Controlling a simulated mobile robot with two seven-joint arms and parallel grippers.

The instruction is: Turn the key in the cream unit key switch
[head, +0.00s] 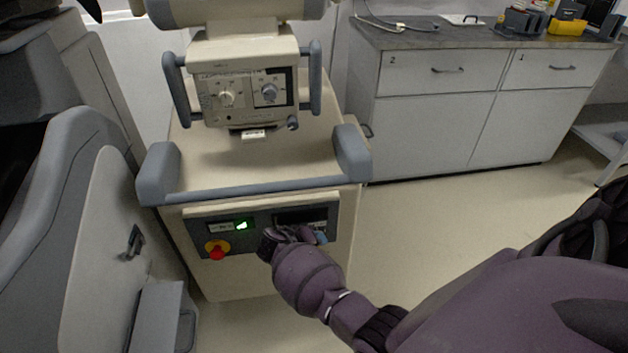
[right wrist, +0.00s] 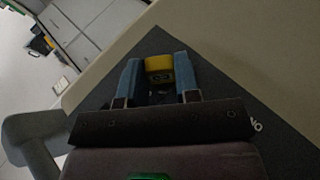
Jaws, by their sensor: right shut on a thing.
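The cream unit (head: 258,170) stands in front of me with a dark control panel (head: 198,228) on its front. My right gripper (head: 318,236) is at the right part of this panel, with its arm coming in from the right. In the right wrist view, its two blue fingers (right wrist: 158,80) are shut on the sides of a yellow key head (right wrist: 158,65) close to the dark panel. The key switch is hidden behind the gripper in the head view, and the key's turn angle cannot be told. My left gripper is not in view.
A red knob on a yellow base (head: 217,249) and a lit green indicator (head: 241,225) sit on the panel's left. A grey handle bar (head: 255,198) runs above. A white cabinet (head: 440,115) stands behind right. Open floor lies to the right.

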